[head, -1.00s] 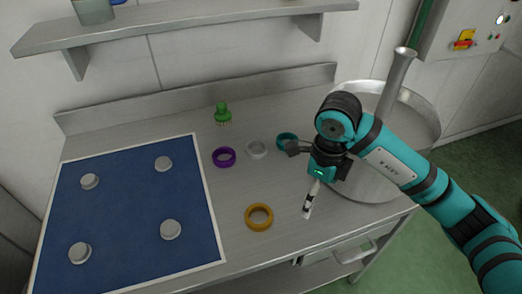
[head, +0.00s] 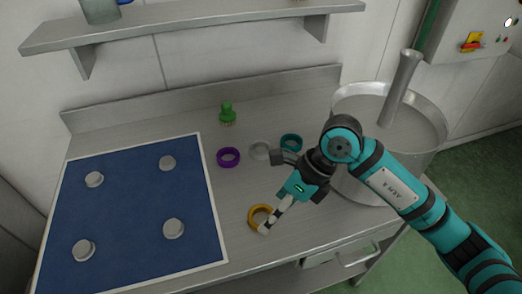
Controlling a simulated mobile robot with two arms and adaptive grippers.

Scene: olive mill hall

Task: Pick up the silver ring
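The silver ring (head: 259,157) lies flat on the steel worktop, between the purple ring (head: 228,165) and the teal ring (head: 291,149). My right gripper (head: 269,191) is above the worktop, in front of and slightly right of the silver ring. It is open and empty, with its fingers spread wide. One dark finger is close to the silver ring's right side in the picture; the other pale-and-black finger overlaps the orange ring (head: 251,215). I cannot tell its exact height. My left gripper is not in view.
A blue board (head: 130,205) with several grey pegs lies at the left. A large metal basin (head: 428,135) with a post is at the right. A shelf (head: 200,28) hangs above the back.

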